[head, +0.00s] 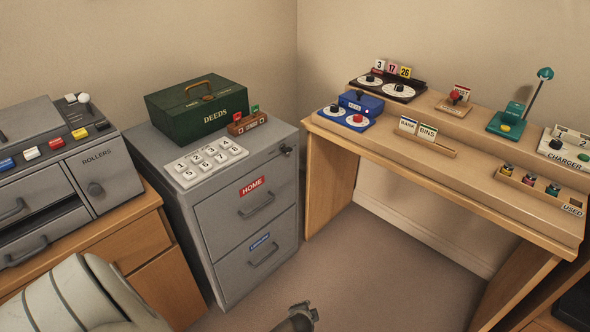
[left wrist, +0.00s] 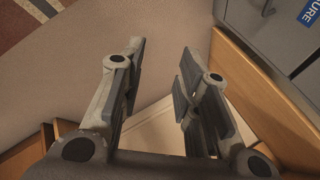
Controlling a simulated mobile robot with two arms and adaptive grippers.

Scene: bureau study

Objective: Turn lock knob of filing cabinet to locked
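The grey filing cabinet (head: 215,221) stands in the corner with two drawers, labelled HOME and in blue. Its small dark lock knob (head: 286,149) is at the top right of the front; its setting is too small to read. My left arm comes in at the bottom left of the head view, its gripper out of that view. In the left wrist view my left gripper (left wrist: 160,75) is open and empty over the floor, apart from the cabinet (left wrist: 270,30).
On the cabinet are a green DEEDS box (head: 198,112), a white number pad (head: 200,162) and a small wooden holder (head: 247,124). A wooden desk (head: 130,248) with a grey ROLLERS machine (head: 92,185) is left. A desk (head: 470,190) with devices is right. Floor before the cabinet is clear.

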